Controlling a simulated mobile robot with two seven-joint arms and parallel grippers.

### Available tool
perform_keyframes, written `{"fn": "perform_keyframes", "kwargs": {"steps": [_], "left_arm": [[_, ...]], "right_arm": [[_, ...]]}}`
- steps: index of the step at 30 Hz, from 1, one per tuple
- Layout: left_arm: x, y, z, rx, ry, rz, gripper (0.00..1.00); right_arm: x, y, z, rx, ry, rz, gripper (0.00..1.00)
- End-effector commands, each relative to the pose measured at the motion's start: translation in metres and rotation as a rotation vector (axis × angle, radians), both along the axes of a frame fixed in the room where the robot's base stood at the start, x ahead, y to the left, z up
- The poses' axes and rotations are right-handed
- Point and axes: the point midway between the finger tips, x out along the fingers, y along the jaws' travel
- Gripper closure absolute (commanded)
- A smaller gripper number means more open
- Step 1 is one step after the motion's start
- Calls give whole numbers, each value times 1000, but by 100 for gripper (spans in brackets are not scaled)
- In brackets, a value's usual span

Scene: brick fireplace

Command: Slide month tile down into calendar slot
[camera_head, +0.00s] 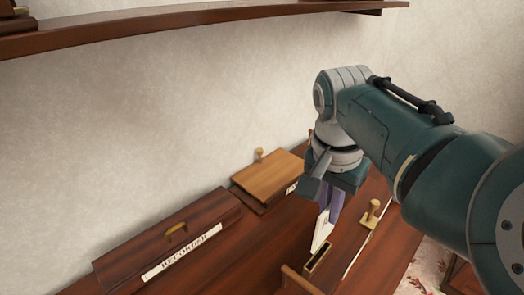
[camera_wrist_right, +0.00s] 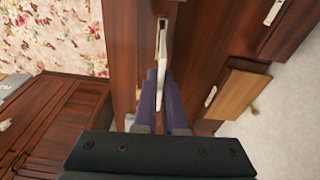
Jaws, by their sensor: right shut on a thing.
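My right gripper (camera_head: 326,212) points down over the wooden desk, its purple fingers shut on a white tile (camera_head: 321,234). The tile hangs tilted, its lower end close to a narrow brass-rimmed slot (camera_head: 317,258) in a wooden calendar holder (camera_head: 299,280). I cannot tell whether the tile's lower end touches the slot. In the right wrist view, the purple fingers (camera_wrist_right: 165,78) point up toward the slot (camera_wrist_right: 162,32), with the pale tile (camera_wrist_right: 170,67) partly hidden between them. My left gripper is not in view.
A lighter wooden box (camera_head: 268,175) stands behind the gripper. A brass knob (camera_head: 374,212) rises right of the slot. A shelf (camera_head: 150,28) runs along the wall above.

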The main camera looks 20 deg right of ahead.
Motion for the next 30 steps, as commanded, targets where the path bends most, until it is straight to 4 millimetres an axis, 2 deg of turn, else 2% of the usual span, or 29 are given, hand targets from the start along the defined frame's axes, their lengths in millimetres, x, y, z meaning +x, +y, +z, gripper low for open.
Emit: {"fn": "perform_keyframes", "kwargs": {"steps": [1, 3, 10, 30], "left_arm": [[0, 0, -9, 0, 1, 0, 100], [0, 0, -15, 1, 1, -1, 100], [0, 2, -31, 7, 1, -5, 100], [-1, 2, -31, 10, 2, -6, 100]], "right_arm": [[0, 0, -10, 0, 0, 0, 100], [0, 0, -17, 0, -1, 0, 100], [0, 0, -36, 0, -1, 0, 100], [0, 0, -38, 0, -1, 0, 100]]}}
